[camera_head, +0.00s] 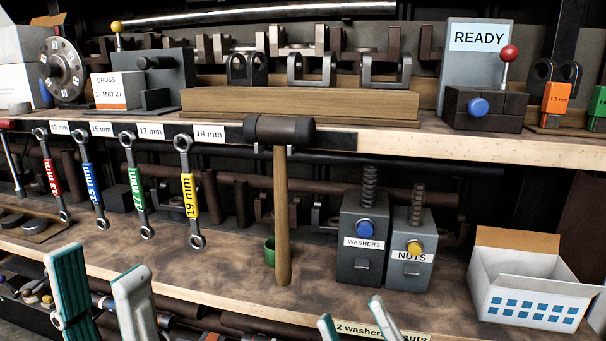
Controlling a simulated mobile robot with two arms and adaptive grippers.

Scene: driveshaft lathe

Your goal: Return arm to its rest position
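My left gripper (97,265) is at the lower left, in front of the lower shelf's edge. Its two teal and pale grey fingers point up and stand apart, with nothing between them. My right gripper (351,313) is at the bottom centre, and only its fingertips show. They are apart and nothing shows between them. The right fingertips overlap the lower shelf's front edge near a label (378,331) that reads "2 washers" and "nuts", partly hidden. Both arms are out of view below the picture.
Wrenches hang from the upper shelf (400,138), including a yellow 19 mm wrench (189,195). A hammer (282,200) hangs beside them. Washers (362,250) and nuts (408,262) dispensers and an open white box (530,290) stand on the lower shelf. Its middle left is clear.

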